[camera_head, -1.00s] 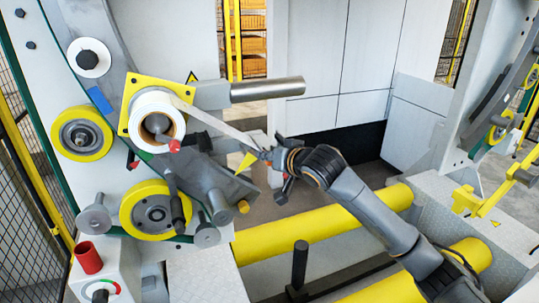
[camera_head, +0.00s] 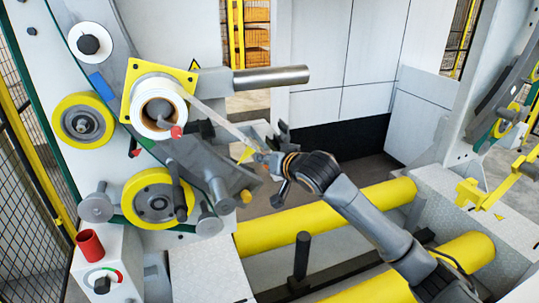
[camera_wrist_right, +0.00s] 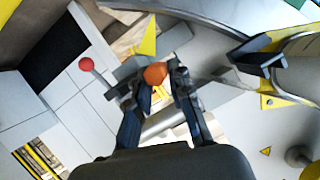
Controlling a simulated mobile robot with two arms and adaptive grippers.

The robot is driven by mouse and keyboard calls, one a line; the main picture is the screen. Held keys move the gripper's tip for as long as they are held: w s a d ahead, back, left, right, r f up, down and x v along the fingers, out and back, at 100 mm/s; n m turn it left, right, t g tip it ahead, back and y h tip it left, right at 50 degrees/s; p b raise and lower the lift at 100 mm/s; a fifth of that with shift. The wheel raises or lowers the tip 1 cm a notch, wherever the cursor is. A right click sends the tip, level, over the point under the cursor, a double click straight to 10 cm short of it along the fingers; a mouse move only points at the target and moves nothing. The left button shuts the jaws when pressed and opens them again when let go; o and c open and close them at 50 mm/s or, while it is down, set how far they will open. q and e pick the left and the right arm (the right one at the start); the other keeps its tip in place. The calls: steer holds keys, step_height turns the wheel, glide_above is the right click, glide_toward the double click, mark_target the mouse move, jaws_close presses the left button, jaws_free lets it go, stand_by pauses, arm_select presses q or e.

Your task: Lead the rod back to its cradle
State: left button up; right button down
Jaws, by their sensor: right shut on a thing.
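My right gripper (camera_head: 264,160) reaches in from the right, in front of the coil machine. In the right wrist view its fingers (camera_wrist_right: 162,82) are shut around an orange rounded end, which I take as the end of the rod (camera_wrist_right: 155,73). Most of the rod is hidden by the fingers. A pale strip of film (camera_head: 222,122) runs from the white film roll (camera_head: 146,116) down to the gripper. A yellow triangular piece (camera_head: 246,154) shows just left of the fingers. I cannot clearly tell which part is the cradle. My left gripper is not in view.
Yellow rollers (camera_head: 330,218) lie below my right arm. A thick steel bar (camera_head: 272,77) sticks out above the gripper. The curved ring frame (camera_head: 107,88) with yellow wheels (camera_head: 84,121) stands at left. A red ball (camera_wrist_right: 86,64) on a stem shows in the wrist view.

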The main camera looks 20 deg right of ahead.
steer(key=f, duration=0.1)
steer(key=a+f+b, duration=0.1)
steer(key=f, duration=0.1)
steer(key=a+f+b, duration=0.1)
steer(key=f, duration=0.1)
steer(key=shift+w, duration=0.1)
stand_by(0.3)
steer(key=shift+p, duration=0.4)
stand_by(0.5)
steer(key=a+f+b, duration=0.4)
steer(key=f+b, duration=0.1)
steer(key=f, duration=0.6)
steer(key=shift+b, duration=0.3)
stand_by(0.5)
steer(key=shift+w+p, duration=0.1)
steer(key=shift+p, duration=0.3)
steer(key=shift+f, duration=0.1)
stand_by(0.5)
